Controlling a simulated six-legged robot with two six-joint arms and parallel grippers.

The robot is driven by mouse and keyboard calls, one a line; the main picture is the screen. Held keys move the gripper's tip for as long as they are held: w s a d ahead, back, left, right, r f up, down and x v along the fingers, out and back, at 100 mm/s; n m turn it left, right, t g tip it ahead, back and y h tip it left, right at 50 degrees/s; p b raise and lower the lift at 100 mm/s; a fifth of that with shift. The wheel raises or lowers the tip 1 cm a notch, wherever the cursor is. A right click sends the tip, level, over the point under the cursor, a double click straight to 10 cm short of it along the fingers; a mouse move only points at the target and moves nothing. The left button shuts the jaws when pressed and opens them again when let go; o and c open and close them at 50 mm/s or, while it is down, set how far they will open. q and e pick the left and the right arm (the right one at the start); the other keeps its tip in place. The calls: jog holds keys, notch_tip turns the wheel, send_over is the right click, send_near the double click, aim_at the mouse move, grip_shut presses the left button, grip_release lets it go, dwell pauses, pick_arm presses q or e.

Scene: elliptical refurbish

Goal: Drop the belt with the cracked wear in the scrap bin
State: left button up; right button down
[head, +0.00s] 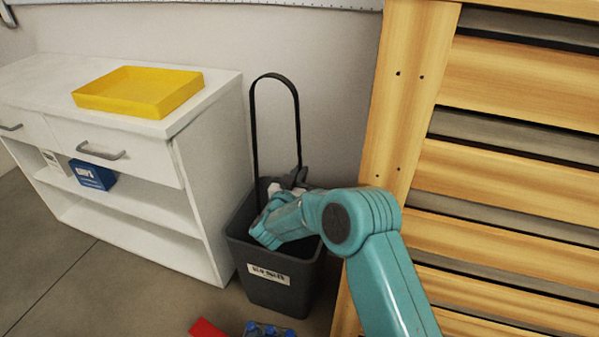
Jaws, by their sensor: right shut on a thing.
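A thin black belt (254,125) stands up as a tall narrow loop in front of the pale wall. My right gripper (297,180) is shut on the lower part of the belt. The gripper is over the back of the dark grey bin (282,292), near its rim. The bin has a white label on its front, too blurred to read surely. My teal right arm hides part of the bin's opening. The belt's lower end is partly hidden at the bin, and I cannot make out any cracks on it. My left gripper is not in view.
A white cabinet (205,165) with a yellow tray (138,107) on top stands left of the bin. A blue box (93,174) is on its shelf. A slatted wooden structure (500,150) closes off the right. Red and blue items (268,330) show at the bottom edge.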

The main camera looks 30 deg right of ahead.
notch_tip(320, 180, down, 3)
jog(key=shift+f+b, duration=0.1)
jog(key=shift+b, duration=0.8)
pick_arm(q)
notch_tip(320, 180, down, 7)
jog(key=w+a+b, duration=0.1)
jog(key=b, duration=0.4)
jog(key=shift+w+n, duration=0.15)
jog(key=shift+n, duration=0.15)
pick_arm(e)
notch_tip(320, 180, down, 7)
jog(key=c, duration=1.1)
grip_release()
jog(key=shift+c, duration=0.2)
pick_arm(q)
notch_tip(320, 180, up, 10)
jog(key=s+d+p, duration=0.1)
jog(key=p, duration=0.9)
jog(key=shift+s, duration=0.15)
pick_arm(e)
jog(key=g+y, duration=0.1)
jog(key=s+a+r+g+y, duration=0.1)
jog(key=y, duration=0.1)
jog(key=shift+s+a+g, duration=0.15)
jog(key=shift+a+g, duration=0.05)
jog(key=shift+g, duration=0.2)
